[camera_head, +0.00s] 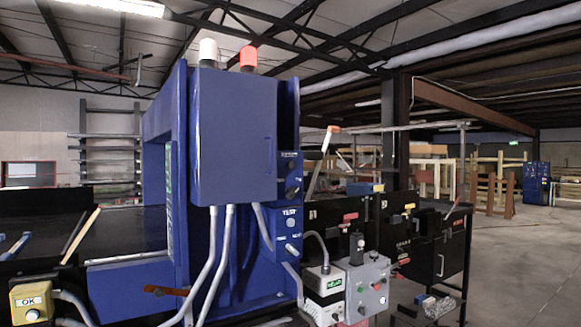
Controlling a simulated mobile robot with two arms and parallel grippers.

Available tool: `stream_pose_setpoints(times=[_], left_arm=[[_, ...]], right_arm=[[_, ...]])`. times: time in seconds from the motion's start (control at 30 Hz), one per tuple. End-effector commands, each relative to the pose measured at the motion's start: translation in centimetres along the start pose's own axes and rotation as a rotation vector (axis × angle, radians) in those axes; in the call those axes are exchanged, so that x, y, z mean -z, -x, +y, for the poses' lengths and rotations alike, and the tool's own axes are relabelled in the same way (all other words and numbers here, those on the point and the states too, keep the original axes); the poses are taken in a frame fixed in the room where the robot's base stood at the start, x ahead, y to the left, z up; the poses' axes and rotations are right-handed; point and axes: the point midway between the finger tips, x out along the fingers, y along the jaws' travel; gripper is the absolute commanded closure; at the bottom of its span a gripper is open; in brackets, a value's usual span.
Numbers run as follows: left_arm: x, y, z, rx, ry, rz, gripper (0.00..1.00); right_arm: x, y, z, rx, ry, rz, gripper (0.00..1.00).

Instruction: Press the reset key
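A tall blue detector machine (235,135) stands left of centre. A narrow blue control panel on its right side carries a dark rotary knob (292,187), a pale round button (292,223) under the label TEST, and a small key-like switch (291,249) below it. The small labels by the knob and switch are too small to read, so I cannot tell which control is the reset key. A grey control box (367,287) at lower right has a black stick and small coloured buttons. Neither of my grippers shows in this view.
A yellow box (31,302) marked OK is at the lower left. Grey conduits (212,265) run down the machine's front. A dark conveyor bed (125,232) passes through it. Black cabinets (440,245) stand at right, with open concrete floor (525,262) beyond.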

Motion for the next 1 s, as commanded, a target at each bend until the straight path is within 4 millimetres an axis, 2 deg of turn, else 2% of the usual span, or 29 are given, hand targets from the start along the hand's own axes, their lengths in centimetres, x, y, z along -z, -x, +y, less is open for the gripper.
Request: stream_pose_setpoints(times=[0.03, 0.13, 0.17, 1.0], left_arm=[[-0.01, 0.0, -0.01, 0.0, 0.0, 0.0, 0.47], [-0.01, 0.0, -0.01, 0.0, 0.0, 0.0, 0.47], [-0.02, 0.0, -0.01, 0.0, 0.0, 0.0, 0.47], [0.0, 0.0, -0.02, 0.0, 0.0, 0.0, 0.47]], right_arm=[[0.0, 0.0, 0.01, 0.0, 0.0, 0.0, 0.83], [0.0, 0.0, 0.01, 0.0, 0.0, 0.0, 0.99], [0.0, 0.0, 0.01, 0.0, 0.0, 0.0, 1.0], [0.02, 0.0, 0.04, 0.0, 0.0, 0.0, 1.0]])
